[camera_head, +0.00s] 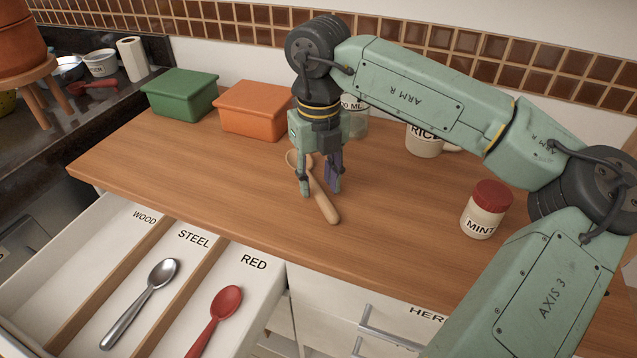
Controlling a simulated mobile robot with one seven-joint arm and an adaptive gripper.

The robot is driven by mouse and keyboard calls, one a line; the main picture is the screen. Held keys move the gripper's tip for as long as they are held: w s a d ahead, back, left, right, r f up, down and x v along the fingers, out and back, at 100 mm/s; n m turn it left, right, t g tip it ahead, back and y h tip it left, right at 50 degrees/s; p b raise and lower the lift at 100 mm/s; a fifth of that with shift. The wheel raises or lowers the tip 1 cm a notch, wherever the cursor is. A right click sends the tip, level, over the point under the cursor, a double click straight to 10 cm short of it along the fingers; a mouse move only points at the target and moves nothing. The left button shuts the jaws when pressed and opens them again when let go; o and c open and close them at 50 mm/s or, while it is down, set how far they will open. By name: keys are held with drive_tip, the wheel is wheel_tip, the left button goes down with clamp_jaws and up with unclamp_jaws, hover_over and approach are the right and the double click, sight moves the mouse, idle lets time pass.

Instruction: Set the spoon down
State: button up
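A wooden spoon (327,208) is at the middle of the wooden counter, its bowl up and left, partly hidden behind my gripper, its handle end pointing down and right. My gripper (320,190) points down over it, with one finger on each side of the handle. The fingers are apart by roughly the handle's width; I cannot tell whether they press on it. The spoon is at or very near the counter top; I cannot tell if it touches. The open drawer (160,226) has compartments marked WOOD, STEEL and RED; the visible part of WOOD is empty.
A steel spoon (140,302) lies in STEEL, a red spoon (216,320) in RED. Green (180,95) and orange (253,108) boxes, a RICE mug (425,140) and a partly hidden jar (355,122) stand behind. A MINT jar (486,209) stands right. The counter's front left is clear.

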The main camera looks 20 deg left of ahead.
sight(318, 190)
wheel_tip(318, 190, up, 11)
drive_tip(key=b, duration=0.1)
drive_tip(key=shift+b, duration=0.35)
drive_tip(key=shift+f, duration=0.1)
